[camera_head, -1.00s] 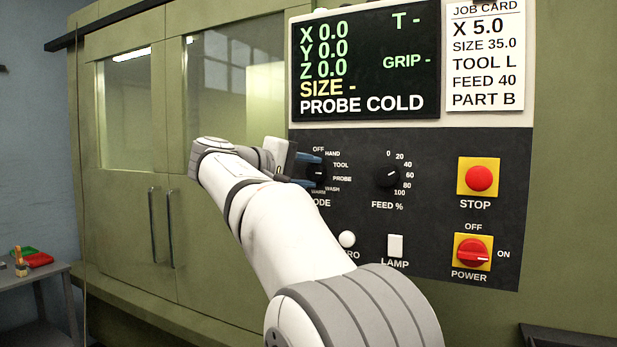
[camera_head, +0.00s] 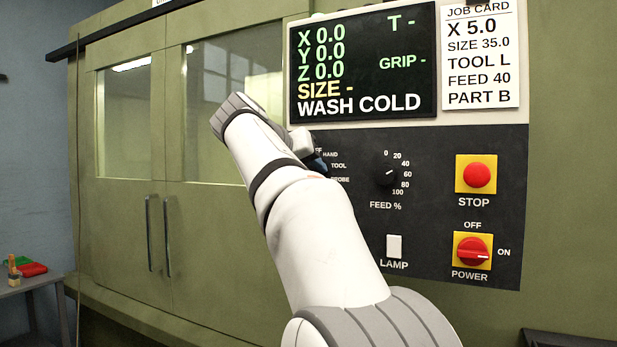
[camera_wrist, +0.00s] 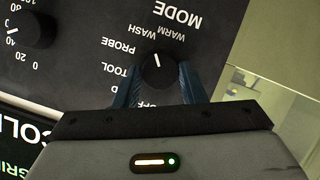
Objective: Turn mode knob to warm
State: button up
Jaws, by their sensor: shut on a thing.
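The black mode knob (camera_wrist: 158,72) sits between the two blue fingers of my gripper (camera_wrist: 160,86) in the wrist view. The fingers are shut on it from both sides. Its white pointer line aims up the picture, towards the WASH label (camera_wrist: 146,31); the WARM label (camera_wrist: 172,33) is just to the right of that. The display (camera_head: 362,62) reads WASH COLD on its bottom line. In the head view my gripper (camera_head: 316,162) is at the panel, and my arm hides the knob and the lower mode labels.
The feed knob (camera_head: 386,171) is close to the right of my gripper. The lamp switch (camera_head: 394,246), red stop button (camera_head: 477,174) and red power switch (camera_head: 472,251) are on the same panel. The machine's doors (camera_head: 140,225) stand left of my arm.

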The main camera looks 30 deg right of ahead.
jog(key=shift+s+d+f+m+t+y+b, duration=0.1)
jog(key=shift+m+t+y+b, duration=0.5)
jog(key=shift+m+b, duration=0.5)
jog(key=shift+s+d+f+m+t+y+b, duration=0.1)
jog(key=shift+m+t+y+b, duration=0.3)
jog(key=shift+m+t+b, duration=0.6)
jog(key=o, duration=1)
jog(key=shift+r, duration=0.1)
jog(key=shift+a, duration=0.1)
jog(key=v, duration=0.7)
jog(key=shift+s+a+r, duration=0.15)
jog(key=shift+a+r, duration=0.1)
jog(key=shift+r, duration=0.05)
